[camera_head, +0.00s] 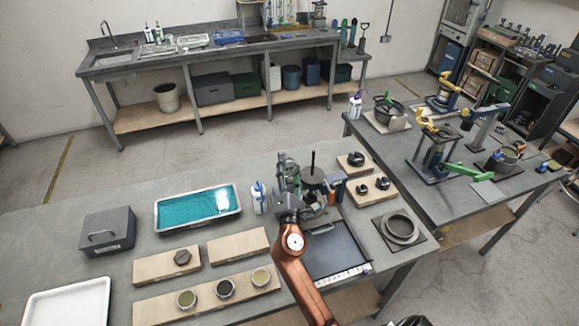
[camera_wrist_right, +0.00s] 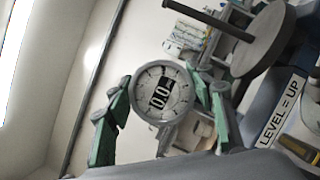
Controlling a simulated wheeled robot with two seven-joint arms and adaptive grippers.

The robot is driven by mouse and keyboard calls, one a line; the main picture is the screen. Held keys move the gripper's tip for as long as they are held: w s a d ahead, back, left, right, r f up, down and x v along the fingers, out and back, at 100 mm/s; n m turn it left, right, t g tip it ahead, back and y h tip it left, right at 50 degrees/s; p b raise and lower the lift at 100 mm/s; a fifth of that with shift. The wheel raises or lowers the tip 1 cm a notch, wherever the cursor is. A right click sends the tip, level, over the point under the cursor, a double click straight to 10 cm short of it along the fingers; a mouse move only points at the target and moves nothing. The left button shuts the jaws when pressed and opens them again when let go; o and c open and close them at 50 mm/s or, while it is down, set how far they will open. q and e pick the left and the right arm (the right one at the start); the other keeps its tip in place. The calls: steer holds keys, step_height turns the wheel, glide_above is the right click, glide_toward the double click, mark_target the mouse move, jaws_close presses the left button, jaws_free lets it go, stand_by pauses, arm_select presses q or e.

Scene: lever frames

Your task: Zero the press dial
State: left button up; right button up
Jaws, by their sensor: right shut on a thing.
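The press dial (camera_wrist_right: 172,106) is a round, pale-rimmed gauge with tick marks, facing my right wrist camera. In the head view, the orange right arm reaches up to the press (camera_head: 312,178) on the near bench; the dial cannot be made out there. My left gripper is not in view.
A teal-filled tray (camera_head: 198,190), a white bottle (camera_head: 259,198) and wooden blocks stand left of the press. A ring on a plate (camera_head: 400,228) lies to the right. Another bench (camera_head: 450,205) with yellow and green tools stands further right.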

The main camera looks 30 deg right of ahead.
steer(key=shift+m, duration=0.6)
steer(key=o, duration=1.2)
steer(key=shift+s, duration=0.1)
steer(key=shift+s+a+f, duration=0.2)
steer(key=shift+s, duration=0.05)
steer(key=v, duration=1.1)
steer(key=shift+r, duration=0.25)
steer(key=shift+a, duration=0.1)
